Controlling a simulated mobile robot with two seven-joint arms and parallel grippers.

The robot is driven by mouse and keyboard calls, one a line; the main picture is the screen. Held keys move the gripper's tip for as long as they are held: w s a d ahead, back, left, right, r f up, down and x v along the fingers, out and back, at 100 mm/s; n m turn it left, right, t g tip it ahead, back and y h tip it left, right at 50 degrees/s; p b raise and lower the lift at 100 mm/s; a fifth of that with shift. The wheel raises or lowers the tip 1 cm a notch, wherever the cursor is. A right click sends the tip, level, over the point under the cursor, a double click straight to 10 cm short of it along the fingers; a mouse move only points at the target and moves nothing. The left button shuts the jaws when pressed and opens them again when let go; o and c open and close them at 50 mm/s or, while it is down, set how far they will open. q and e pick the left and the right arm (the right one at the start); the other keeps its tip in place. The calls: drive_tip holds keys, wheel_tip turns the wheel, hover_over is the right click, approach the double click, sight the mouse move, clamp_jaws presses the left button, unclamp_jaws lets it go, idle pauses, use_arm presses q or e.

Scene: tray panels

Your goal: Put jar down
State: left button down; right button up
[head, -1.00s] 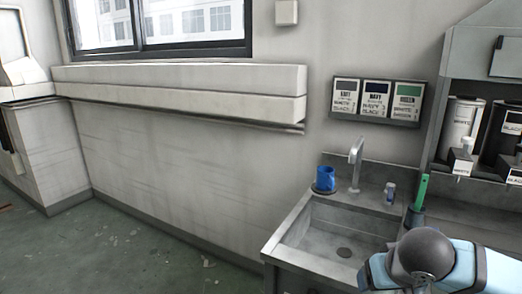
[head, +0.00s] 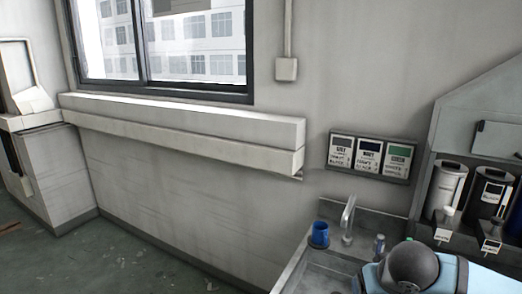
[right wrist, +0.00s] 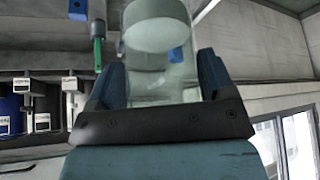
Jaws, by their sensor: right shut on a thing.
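The jar (right wrist: 156,28) is a pale, see-through vessel with a rounded end, seen in the right wrist view. My right gripper (right wrist: 160,72) has its two blue fingers on either side of the jar and is shut on it. In the head view only part of my right arm shows at the lower right; the jar and the right gripper's fingers are out of that view. What lies under the jar cannot be told. My left gripper is in neither current view.
A metal sink (head: 292,272) with a tap (head: 348,218) and a blue cup (head: 319,235) is at the lower right. White (head: 446,187) and black (head: 490,192) dispensers stand in a shelf unit. A green-handled tool (right wrist: 98,45) shows in the wrist view. A long wall ledge (head: 180,130) looks bare.

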drive_tip(key=shift+w+r, duration=0.1)
drive_tip(key=shift+r, duration=0.35)
drive_tip(key=shift+s+f, duration=0.15)
drive_tip(key=shift+s, duration=0.05)
drive_tip(key=s, duration=0.3)
drive_tip(key=shift+d, duration=0.1)
